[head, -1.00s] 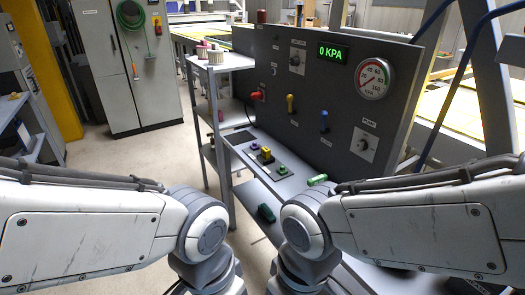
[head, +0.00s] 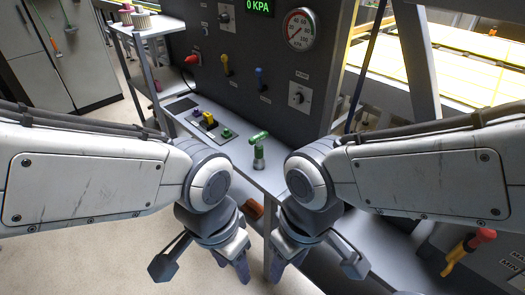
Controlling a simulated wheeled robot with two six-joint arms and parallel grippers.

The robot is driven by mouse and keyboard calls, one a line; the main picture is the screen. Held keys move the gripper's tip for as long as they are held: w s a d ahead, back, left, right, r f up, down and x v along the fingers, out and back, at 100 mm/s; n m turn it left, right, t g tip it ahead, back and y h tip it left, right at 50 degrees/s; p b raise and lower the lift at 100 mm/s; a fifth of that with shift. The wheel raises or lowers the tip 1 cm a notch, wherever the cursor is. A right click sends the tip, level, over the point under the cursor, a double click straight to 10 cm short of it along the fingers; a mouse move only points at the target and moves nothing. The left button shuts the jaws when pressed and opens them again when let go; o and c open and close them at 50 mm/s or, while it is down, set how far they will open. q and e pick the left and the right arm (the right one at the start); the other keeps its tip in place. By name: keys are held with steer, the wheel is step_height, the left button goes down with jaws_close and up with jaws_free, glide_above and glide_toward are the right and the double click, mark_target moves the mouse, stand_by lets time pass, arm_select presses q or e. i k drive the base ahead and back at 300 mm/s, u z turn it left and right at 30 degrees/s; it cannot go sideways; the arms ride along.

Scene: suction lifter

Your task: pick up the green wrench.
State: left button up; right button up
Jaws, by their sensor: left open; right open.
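My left gripper (head: 203,268) is open and empty, low in front of the shelf, below and left of the wrench. My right gripper (head: 316,268) is open and empty, below and right of it. Both grippers are apart from the wrench.
The dark control panel (head: 262,75) with a gauge (head: 300,29) stands behind the shelf. A plate with small purple, yellow and green knobs (head: 210,122) lies left of the wrench. A red-and-yellow handle (head: 468,251) is at the lower right. Open floor (head: 80,258) lies at the left.

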mark_target(258, 162)
steer(key=u, duration=1.1)
steer(key=i, duration=1.65)
steer(key=z, duration=2.05)
